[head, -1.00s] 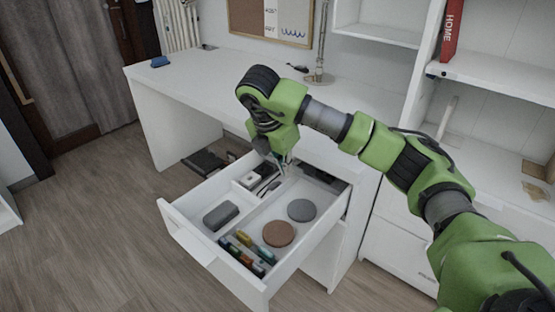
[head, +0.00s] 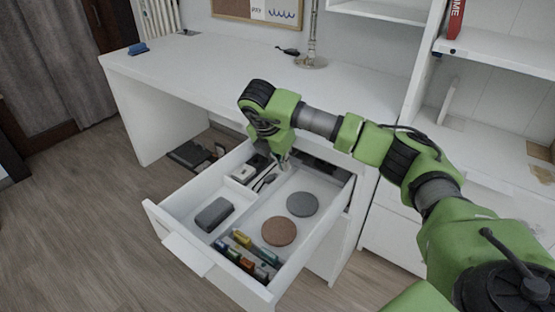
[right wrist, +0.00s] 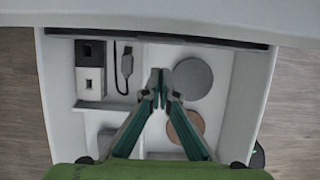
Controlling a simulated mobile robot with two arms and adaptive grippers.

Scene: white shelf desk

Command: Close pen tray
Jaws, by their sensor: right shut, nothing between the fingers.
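The white pen tray drawer (head: 322,238) is pulled out from under the white desk. It has compartments holding a grey case, a grey disc, a brown disc, several markers, a small white box and a cable. My right gripper (head: 284,163) is over the back part of the open drawer. In the right wrist view the gripper (right wrist: 161,75) is shut and empty above the drawer, between the cable (right wrist: 126,66) and the grey disc (right wrist: 192,79). I cannot tell its exact height over the drawer floor. My left gripper is not in view.
The desk top (head: 230,75) is mostly clear, with a blue object (head: 138,48) at its left end and a lamp base (head: 311,61). A shelf unit stands on the right. Dark items (head: 192,155) lie on the floor left of the drawer. The floor in front is free.

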